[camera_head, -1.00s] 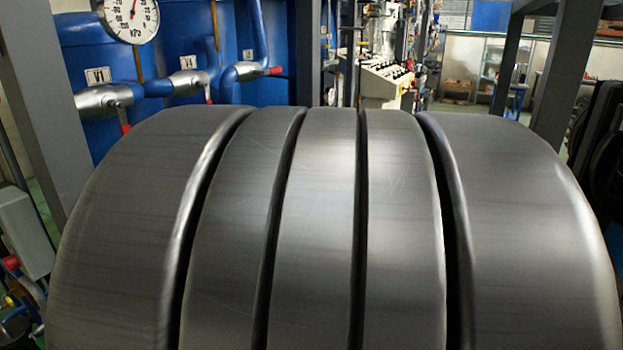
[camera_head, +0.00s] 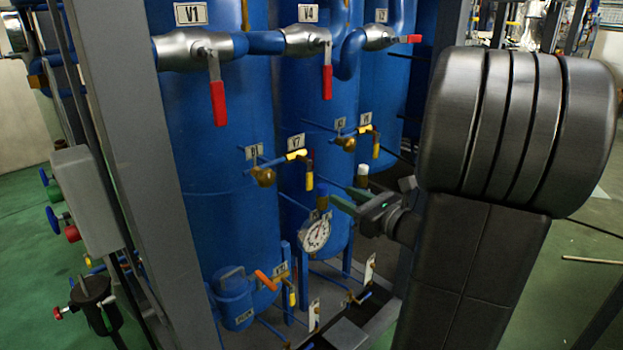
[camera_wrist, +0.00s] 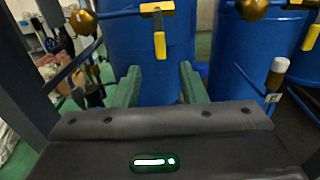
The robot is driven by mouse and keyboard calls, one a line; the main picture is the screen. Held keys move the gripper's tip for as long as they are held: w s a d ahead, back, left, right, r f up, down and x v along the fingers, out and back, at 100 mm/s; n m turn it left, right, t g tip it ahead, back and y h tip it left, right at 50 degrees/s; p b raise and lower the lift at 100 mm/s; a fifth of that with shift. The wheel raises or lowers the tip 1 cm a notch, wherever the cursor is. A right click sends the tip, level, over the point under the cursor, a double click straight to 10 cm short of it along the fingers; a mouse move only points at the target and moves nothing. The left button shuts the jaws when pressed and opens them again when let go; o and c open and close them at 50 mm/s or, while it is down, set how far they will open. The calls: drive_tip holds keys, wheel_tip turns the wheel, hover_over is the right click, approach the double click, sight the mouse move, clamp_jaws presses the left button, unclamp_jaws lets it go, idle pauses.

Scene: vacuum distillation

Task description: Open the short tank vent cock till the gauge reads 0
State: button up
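My gripper (camera_head: 341,196) is open and empty in front of the blue tanks; its two green fingers stand apart in the wrist view (camera_wrist: 160,72). In the wrist view a small cock with a yellow lever (camera_wrist: 160,45) hangs just beyond and above the fingertips, apart from them. In the head view, small yellow-handled cocks show by the V7 tag (camera_head: 296,141) and on the tanks to its right. A round white gauge (camera_head: 316,232) sits below my gripper; its reading is too small to tell. Which cock is the short tank's vent cock I cannot tell.
Large red-handled valves stand above, tagged V1 (camera_head: 191,14) and V4 (camera_head: 309,13). A grey frame post (camera_head: 140,150) rises at left. A small blue vessel (camera_head: 235,300) and an orange-handled cock (camera_head: 265,280) are low down.

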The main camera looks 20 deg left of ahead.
sight(311, 180)
drive_tip(key=x, duration=1.2)
drive_tip(key=shift+w+a+p, duration=0.1)
drive_tip(key=shift+a+p, duration=0.05)
drive_tip(key=shift+p, duration=0.2)
clamp_jaws()
